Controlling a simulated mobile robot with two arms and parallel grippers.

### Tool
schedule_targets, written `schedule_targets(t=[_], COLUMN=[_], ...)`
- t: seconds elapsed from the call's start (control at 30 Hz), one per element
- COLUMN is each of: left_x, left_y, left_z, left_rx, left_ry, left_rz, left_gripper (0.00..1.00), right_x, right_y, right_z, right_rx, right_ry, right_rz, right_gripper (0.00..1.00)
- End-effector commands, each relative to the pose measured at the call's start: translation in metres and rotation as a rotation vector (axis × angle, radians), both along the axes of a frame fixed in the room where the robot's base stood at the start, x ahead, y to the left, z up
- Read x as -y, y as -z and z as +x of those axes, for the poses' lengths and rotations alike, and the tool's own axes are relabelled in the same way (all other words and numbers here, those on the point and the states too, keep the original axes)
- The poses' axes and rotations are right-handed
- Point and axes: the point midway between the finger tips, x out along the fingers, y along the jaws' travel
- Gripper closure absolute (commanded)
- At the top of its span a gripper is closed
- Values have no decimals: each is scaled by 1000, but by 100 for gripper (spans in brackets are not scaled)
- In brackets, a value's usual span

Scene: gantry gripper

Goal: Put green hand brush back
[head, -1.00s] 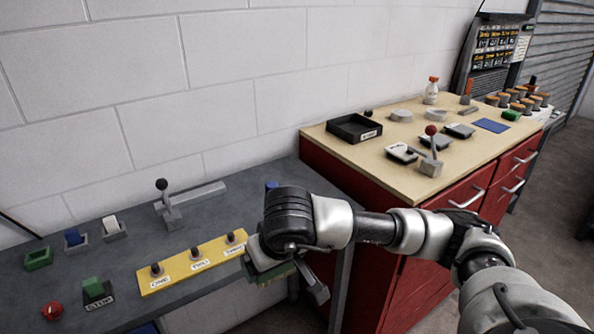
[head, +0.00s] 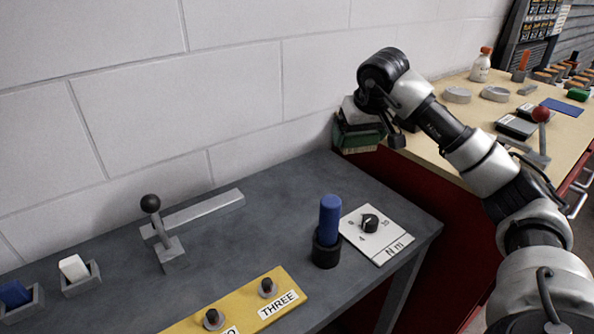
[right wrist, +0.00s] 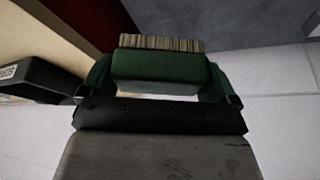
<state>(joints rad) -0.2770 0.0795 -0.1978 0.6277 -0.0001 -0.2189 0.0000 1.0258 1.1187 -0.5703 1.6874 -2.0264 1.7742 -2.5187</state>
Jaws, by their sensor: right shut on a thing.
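The green hand brush (head: 360,137) is held by my right gripper (head: 362,116), beyond the far right corner of the grey bench and in front of the wooden-topped red cabinet. In the right wrist view the brush's green body (right wrist: 160,70) and pale bristles (right wrist: 160,43) show, with the gripper (right wrist: 160,112) shut on its handle. The bristles point away from the gripper. My left gripper is not in view.
The grey bench (head: 290,195) carries a lever (head: 165,240), a yellow button panel (head: 245,305), a blue upright handle (head: 329,220) and a white dial plate (head: 377,235). On the wooden top (head: 455,95) are grey rings, a white bottle (head: 480,66) and a red-knobbed lever (head: 540,125).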

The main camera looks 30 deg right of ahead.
Motion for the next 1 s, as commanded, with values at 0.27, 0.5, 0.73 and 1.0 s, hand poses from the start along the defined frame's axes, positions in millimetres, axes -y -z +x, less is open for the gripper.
schedule_targets(t=[0.27,0.5,0.73,1.0], left_x=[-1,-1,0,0], left_y=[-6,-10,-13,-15], left_z=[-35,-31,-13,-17], left_rx=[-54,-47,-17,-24], left_ry=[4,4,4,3], left_rz=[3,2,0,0], left_gripper=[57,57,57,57], right_x=[-39,-67,-73,-72], right_y=[34,61,78,108], right_z=[45,79,86,86], right_rx=[-2,-2,-4,-1], right_ry=[-5,-3,-1,-1], right_rz=[6,4,1,0], right_gripper=[32,32,32,32])
